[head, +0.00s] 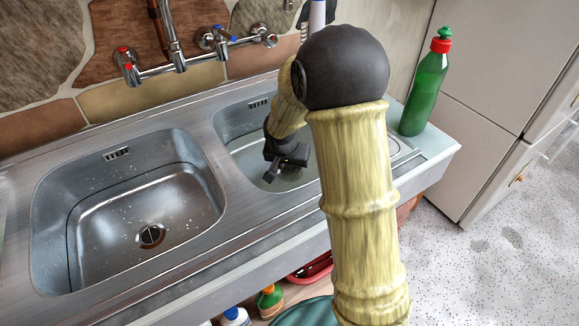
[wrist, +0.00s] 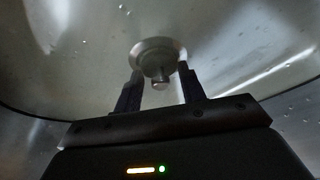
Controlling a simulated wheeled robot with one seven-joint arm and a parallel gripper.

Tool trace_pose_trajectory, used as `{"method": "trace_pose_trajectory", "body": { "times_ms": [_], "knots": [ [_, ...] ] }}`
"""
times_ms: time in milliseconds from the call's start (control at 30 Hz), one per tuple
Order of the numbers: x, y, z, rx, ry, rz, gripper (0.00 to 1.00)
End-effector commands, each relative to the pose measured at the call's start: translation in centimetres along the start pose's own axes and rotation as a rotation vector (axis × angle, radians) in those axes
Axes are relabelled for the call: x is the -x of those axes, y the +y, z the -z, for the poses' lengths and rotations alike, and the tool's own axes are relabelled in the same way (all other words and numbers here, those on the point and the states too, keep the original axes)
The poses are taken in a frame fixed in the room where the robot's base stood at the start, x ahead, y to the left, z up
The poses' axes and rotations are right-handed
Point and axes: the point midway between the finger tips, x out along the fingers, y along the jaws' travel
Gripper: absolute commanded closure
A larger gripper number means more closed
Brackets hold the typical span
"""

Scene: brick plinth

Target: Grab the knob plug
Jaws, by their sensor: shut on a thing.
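The knob plug (wrist: 157,50) shows in the wrist view as a pale metal disc with a small knob toward me. My gripper (wrist: 158,76) has one finger on each side of the plug and is shut on it. In the head view my gripper (head: 272,176) reaches down into the right basin (head: 235,122), and the plug is hidden there. I cannot tell whether the plug sits in the drain or is clear of it.
The left basin (head: 100,195) is empty, with an open drain (head: 151,236). Taps (head: 215,40) stand along the wall behind. A green bottle (head: 426,85) stands at the sink's right end. My arm hides part of the right basin and drainboard.

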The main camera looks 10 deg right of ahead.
Motion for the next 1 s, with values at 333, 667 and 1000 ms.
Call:
{"method": "trace_pose_trajectory", "body": {
  "times_ms": [333,667,1000],
  "knots": [
    [5.4,0.0,2.3,-0.004,0.005,0.002,0.82],
    [9.0,0.0,3.8,-0.002,0.002,0.0,0.82],
    [9.0,0.0,3.8,-0.001,0.001,-0.001,0.82]
  ]
}}
